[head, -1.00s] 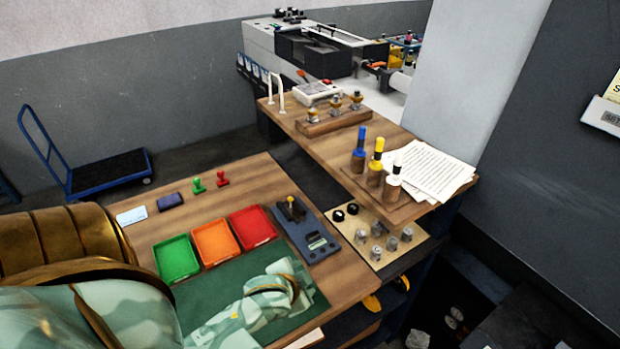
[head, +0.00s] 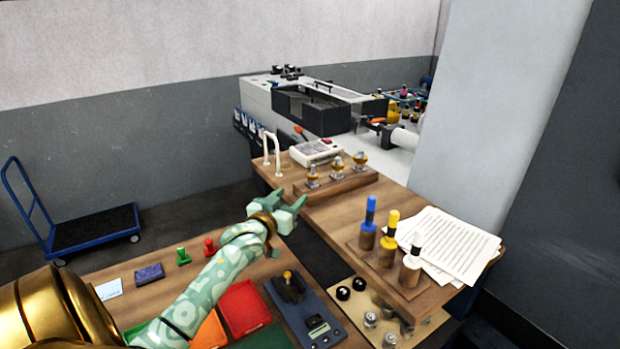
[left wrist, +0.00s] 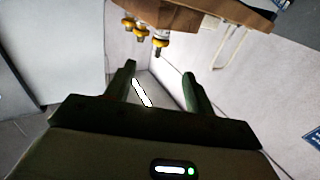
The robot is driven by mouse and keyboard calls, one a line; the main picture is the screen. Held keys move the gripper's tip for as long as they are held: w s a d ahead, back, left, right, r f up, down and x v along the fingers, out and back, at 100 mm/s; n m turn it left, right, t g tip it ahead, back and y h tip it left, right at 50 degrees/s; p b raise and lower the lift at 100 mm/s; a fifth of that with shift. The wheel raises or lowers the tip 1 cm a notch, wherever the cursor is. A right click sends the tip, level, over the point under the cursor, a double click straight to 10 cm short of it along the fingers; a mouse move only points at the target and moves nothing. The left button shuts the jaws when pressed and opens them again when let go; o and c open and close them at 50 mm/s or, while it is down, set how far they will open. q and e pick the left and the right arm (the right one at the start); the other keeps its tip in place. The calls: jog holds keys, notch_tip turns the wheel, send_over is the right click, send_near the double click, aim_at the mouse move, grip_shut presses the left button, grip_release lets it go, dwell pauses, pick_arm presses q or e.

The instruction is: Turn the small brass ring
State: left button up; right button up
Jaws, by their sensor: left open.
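Three metal pieces with brass-coloured rings stand in a row on a wooden block (head: 330,186) on the raised bench: a left one (head: 312,177), a middle one (head: 337,166) and a right one (head: 360,160). I cannot tell which ring is the small one. The left wrist view shows the three upside down at its top, the nearest-looking one (left wrist: 160,40) on the right. My left gripper (head: 298,209) is open and empty in front of the block, apart from the pieces; its two fingers also show in the left wrist view (left wrist: 158,72). My right gripper is not in view.
A white box (head: 316,152) and a white bent-tube stand (head: 272,155) are behind the block. Below are a red tray (head: 244,308) and a dark blue device (head: 305,310).

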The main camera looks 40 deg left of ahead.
aim_at(310, 177)
pick_arm(q)
jog(key=b+x, duration=0.1)
jog(key=x, duration=1.1)
jog(key=shift+w+f, duration=0.1)
jog(key=shift+w, duration=0.05)
jog(key=c, duration=1)
